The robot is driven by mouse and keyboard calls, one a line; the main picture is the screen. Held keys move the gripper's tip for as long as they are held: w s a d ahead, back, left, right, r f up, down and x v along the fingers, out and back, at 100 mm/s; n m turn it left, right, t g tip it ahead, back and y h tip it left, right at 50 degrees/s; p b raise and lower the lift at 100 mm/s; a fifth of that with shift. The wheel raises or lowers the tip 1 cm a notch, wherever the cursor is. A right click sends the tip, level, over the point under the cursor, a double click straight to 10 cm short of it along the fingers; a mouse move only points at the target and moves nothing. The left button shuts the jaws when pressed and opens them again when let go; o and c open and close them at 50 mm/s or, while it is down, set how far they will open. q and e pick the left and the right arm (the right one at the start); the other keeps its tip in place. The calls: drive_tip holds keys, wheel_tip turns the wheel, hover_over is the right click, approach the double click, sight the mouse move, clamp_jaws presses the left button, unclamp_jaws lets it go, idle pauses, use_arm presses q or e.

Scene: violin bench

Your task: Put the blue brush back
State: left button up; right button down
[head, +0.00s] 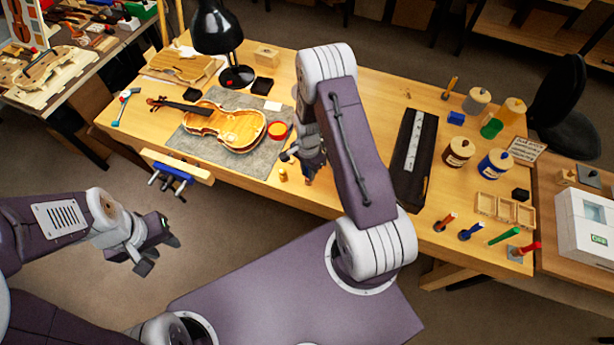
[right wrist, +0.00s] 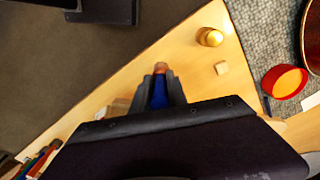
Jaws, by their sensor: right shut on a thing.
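My right gripper (head: 308,172) is over the front part of the bench, right of the grey mat. In the right wrist view it (right wrist: 159,92) is shut on a blue thing with a brownish tip, which I take as the blue brush (right wrist: 158,95); the fingers and wrist hide most of it. In the head view only a small orange-brown bit shows below the fingers. A blue-handled tool (head: 471,232) stands at the bench's right front, between an orange-brown one (head: 446,221) and a green one (head: 503,236). My left gripper (head: 152,247) is open and empty, off the bench.
A violin (head: 228,125) lies on the grey mat (head: 190,142) beside a red round tin (head: 278,130). A small brass-coloured piece (head: 283,174) is near my right gripper. A long black case (head: 414,160), jars (head: 458,152) and a wooden compartment tray (head: 505,209) are to the right.

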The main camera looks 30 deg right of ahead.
sight(307, 179)
drive_tip(key=shift+w+a+f, duration=0.1)
drive_tip(key=shift+w+f, duration=0.2)
drive_tip(key=shift+w, duration=0.05)
wheel_tip(307, 179, down, 3)
drive_tip(key=shift+s+f+p, duration=0.1)
drive_tip(key=shift+f+p, duration=0.1)
drive_tip(key=shift+p, duration=0.35)
drive_tip(key=shift+f, duration=0.4)
drive_tip(key=c, duration=1.3)
unclamp_jaws()
